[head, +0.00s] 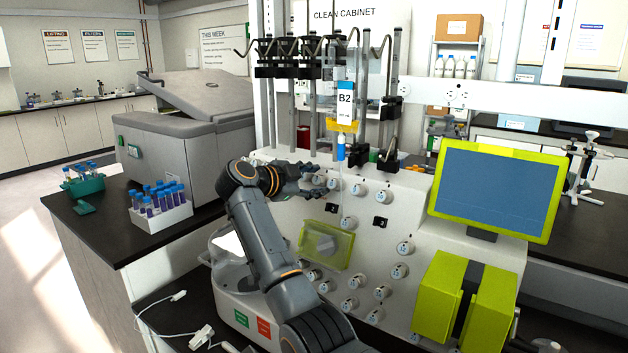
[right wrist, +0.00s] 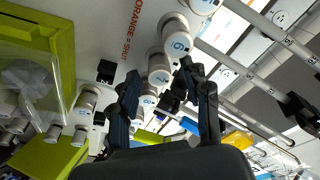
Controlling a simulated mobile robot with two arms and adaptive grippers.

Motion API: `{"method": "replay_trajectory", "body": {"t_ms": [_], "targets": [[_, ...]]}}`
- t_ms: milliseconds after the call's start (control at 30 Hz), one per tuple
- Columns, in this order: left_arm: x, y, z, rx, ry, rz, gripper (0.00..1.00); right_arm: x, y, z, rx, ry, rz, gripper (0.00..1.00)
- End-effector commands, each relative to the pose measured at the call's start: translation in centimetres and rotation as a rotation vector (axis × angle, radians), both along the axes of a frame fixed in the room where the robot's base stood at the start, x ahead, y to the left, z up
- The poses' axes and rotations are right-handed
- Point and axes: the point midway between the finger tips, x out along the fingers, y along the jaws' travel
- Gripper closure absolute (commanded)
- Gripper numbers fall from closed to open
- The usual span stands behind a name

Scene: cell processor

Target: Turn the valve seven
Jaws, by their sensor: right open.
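White round valves with blue numbers are spread over the front of the white cell processor (head: 385,235). In the right wrist view, one valve (right wrist: 158,70) sits between the fingertips of my right gripper (right wrist: 160,72). Its number looks like a 7 but is too small to be sure. I cannot tell whether the fingers touch it. The right gripper (head: 316,181) is open, at the upper left of the panel in the head view, and its wrist hides part of the panel. A neighbouring valve (right wrist: 176,38) is just above the fingertips in the wrist view. My left gripper is not in view.
A clear-windowed lime box (head: 325,246) projects from the panel below the gripper. A bag labelled B2 (head: 345,105) hangs above on poles. A lime-framed screen (head: 497,190) stands right. A tube rack (head: 162,212) is on the left bench.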

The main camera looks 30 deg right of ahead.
Motion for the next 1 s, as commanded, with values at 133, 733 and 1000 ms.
{"method": "replay_trajectory", "body": {"t_ms": [133,733,1000], "targets": [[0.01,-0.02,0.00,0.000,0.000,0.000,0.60,0.00,0.01,-0.01,0.000,0.000,0.000,0.62],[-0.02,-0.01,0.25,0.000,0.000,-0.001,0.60,-0.01,0.04,0.04,0.023,-0.050,-0.024,1.00],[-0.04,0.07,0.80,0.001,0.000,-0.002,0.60,0.03,0.12,0.09,0.090,-0.206,-0.096,1.00]]}}
